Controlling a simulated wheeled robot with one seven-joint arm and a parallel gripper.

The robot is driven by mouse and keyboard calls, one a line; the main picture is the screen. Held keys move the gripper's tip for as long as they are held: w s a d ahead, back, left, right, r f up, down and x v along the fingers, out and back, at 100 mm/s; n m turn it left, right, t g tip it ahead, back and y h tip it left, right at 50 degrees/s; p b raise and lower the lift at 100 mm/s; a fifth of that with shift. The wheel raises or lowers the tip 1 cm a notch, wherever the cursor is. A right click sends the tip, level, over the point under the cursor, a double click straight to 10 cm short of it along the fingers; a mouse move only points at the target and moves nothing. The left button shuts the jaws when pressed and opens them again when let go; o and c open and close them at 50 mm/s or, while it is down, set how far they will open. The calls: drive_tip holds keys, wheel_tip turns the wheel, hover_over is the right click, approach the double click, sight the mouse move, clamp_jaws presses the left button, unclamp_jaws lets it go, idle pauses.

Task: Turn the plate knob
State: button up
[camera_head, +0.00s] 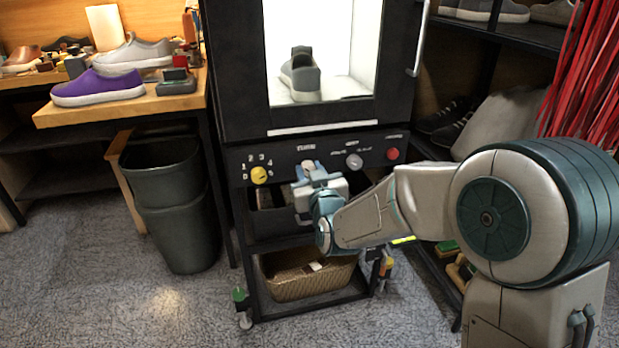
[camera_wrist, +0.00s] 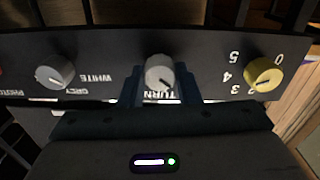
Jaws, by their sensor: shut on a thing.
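The plate knob (camera_wrist: 159,72) is a round grey knob by the word TURN on the black control panel (camera_wrist: 110,75). In the wrist view it sits between my gripper's two dark fingers. In the head view my gripper (camera_head: 308,168) is at the panel just under the TURN label and largely hides this knob. My gripper (camera_wrist: 160,86) is shut on the knob. A dark pointer mark shows on the knob's face, toward the lower right in the wrist view. A grey sneaker (camera_head: 301,76) stands in the lit cabinet (camera_head: 338,40) above the panel; the plate under it is hard to make out.
A yellow numbered knob (camera_head: 259,175) is left of my gripper. A grey knob (camera_head: 354,161), labelled WHITE and GREY in the wrist view, and a red button (camera_head: 392,154) are to its right. A wicker basket (camera_head: 305,282) is below. A dark bin (camera_head: 168,200) stands at left.

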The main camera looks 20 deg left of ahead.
drive_tip(key=shift+n, duration=0.3)
drive_tip(key=o, duration=1)
drive_tip(key=p+v, duration=0.1)
drive_tip(key=v, duration=1.3)
drive_tip(key=shift+w, duration=0.1)
